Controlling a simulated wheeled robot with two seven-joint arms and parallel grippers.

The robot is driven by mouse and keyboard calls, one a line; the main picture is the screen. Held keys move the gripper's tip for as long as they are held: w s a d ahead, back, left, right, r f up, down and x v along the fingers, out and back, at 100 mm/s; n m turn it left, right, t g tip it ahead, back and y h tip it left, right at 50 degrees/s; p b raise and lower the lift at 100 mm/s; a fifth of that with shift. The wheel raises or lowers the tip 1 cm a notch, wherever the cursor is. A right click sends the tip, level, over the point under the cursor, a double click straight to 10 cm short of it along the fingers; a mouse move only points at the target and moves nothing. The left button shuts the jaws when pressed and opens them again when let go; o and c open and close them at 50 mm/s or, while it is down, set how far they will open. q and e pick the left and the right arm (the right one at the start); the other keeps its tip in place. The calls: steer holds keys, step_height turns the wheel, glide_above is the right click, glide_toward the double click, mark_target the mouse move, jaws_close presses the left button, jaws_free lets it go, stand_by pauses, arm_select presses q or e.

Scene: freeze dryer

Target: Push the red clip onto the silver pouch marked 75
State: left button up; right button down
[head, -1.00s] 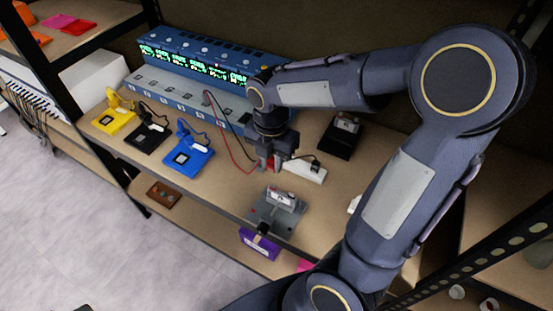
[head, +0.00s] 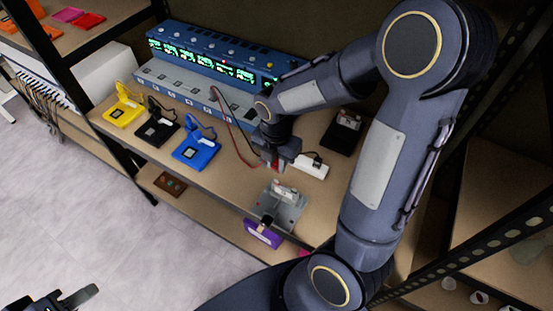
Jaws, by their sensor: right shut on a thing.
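My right gripper (head: 275,164) points down above the bench, shut on the red clip (head: 270,163), which shows as a small red patch at the fingertips. A red lead runs from the clip back to the blue instrument. The silver pouch (head: 286,189) lies on a grey metal fixture (head: 291,213), just in front of and below my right gripper. The clip looks apart from the pouch. The pouch's marking is too small to read. My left gripper (head: 72,300) is partly in view at the bottom left, off the bench; its opening is unclear.
The blue instrument (head: 205,52) with green displays stands at the back. Yellow (head: 123,112), black (head: 156,131) and blue (head: 196,152) fixtures stand left. A white block (head: 313,166) is close right of my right gripper, with a black holder (head: 343,132) behind it.

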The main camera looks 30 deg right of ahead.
mark_target(277, 171)
steer(key=shift+f+b, duration=2.3)
steer(key=shift+f, duration=0.6)
steer(key=shift+r+p, duration=0.7)
steer(key=shift+r, duration=0.05)
steer(key=shift+f+b, duration=0.85)
steer(key=shift+f, duration=0.35)
steer(key=c, duration=1.2)
jaws_free()
steer(key=shift+o, duration=0.2)
steer(key=shift+r, duration=0.15)
